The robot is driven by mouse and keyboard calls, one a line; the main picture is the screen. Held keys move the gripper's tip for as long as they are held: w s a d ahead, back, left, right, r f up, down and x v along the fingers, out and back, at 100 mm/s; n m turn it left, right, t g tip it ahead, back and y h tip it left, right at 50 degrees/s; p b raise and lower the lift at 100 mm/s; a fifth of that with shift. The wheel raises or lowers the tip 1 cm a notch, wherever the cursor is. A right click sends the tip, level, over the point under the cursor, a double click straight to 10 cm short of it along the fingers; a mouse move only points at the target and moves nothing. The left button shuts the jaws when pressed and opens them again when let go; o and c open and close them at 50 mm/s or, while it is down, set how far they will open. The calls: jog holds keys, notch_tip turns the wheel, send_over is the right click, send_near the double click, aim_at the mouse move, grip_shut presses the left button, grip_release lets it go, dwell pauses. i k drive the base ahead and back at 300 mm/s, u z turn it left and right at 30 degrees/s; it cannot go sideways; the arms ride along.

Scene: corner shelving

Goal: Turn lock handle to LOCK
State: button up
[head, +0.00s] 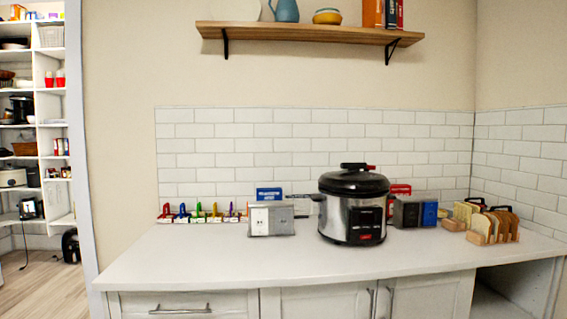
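A silver and black pressure cooker (337,217) stands upright on the white counter, right of the middle in the head view. Its black lid (353,184) sits on top. A dark lock handle (353,166) with a red end at the right lies across the top of the lid. Any LOCK marking is too small to read, so I cannot tell the handle's setting. My gripper is not in view.
The white counter (200,262) is clear in front. Left of the cooker are a grey box (270,220) and a row of coloured clips (200,213). Right are a dark and blue box (415,212) and racked bread slices (492,226). A wooden shelf (300,33) hangs above.

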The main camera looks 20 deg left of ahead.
aim_at(351, 167)
jog(key=u, duration=0.55)
jog(key=i, duration=1.35)
jog(key=z, duration=0.35)
jog(key=k, duration=0.35)
jog(key=z, duration=0.45)
jog(key=i, duration=0.9)
jog(key=u, duration=0.45)
